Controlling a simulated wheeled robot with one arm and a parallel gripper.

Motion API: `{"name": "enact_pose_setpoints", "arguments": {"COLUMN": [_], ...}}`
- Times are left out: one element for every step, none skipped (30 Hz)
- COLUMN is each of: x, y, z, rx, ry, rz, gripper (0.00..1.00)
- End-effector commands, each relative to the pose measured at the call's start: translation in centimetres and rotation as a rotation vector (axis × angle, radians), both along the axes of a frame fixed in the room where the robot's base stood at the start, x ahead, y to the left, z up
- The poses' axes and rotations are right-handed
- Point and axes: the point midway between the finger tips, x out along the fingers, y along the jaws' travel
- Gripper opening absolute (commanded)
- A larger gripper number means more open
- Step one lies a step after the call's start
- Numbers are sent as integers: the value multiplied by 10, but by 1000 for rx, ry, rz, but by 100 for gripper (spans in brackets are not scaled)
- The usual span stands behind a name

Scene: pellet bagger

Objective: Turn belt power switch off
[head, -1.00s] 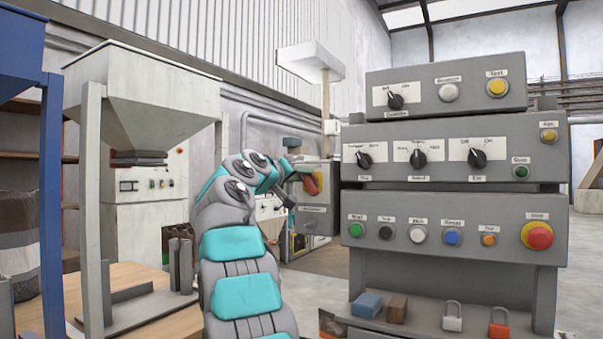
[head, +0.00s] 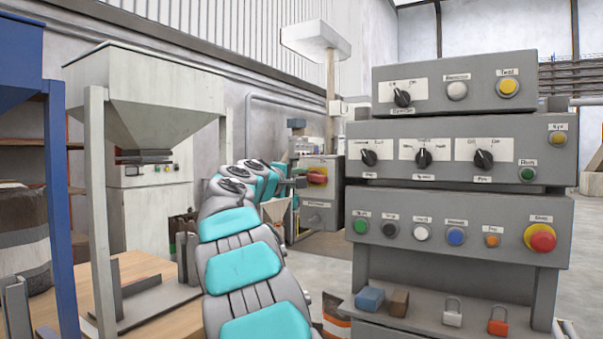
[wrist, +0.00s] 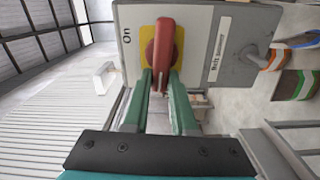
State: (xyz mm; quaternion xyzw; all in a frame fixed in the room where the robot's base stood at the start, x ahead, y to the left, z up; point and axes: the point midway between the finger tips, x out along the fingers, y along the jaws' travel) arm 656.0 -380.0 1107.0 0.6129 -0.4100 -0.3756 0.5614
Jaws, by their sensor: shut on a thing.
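The belt power switch is a red handle (wrist: 163,55) on a yellow plate (wrist: 149,62), on the front of a grey box (wrist: 205,20). In the wrist view the handle runs up and down, and the word "On" is to its left. My gripper (wrist: 161,80), with green fingers, is shut on the handle's near end, one finger on each side. In the head view the red handle (head: 317,177) shows small on the grey box (head: 321,215), lying nearly level.
A grey control panel (head: 455,130) with knobs and buttons stands close on the right. Its shelf (head: 440,322) holds two blocks and two padlocks. A hopper (head: 150,95) and a wooden table (head: 150,275) are on the left.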

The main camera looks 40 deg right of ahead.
Motion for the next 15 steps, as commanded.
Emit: {"name": "enact_pose_setpoints", "arguments": {"x": [1, 1, 1, 1, 1, 1, 1, 1, 1, 1, 1, 1, 1, 1, 1], "y": [0, 0, 0, 1, 1, 1, 1, 1, 1, 0, 1, 1, 1, 1, 1], "z": [-1, -2, -2, -2, -3, -3, -3, -3, -3, -4, -4, -4, -4, -4, -4], "rx": [-7, -11, -17, -20, -24, -28, -31, -32, -34, -36, -37, -38, -39, -39, -39], "ry": [21, 32, 45, 53, 61, 71, 76, 80, 85, 89, 92, 95, 96, 96, 97], "rz": [0, 1, 1, 1, 2, 2, 2, 2, 2, 2, 2, 2, 2, 2, 2], "gripper": [0, 0, 0, 0, 0, 0, 0, 0, 0, 0, 0, 0, 0, 0, 0]}}
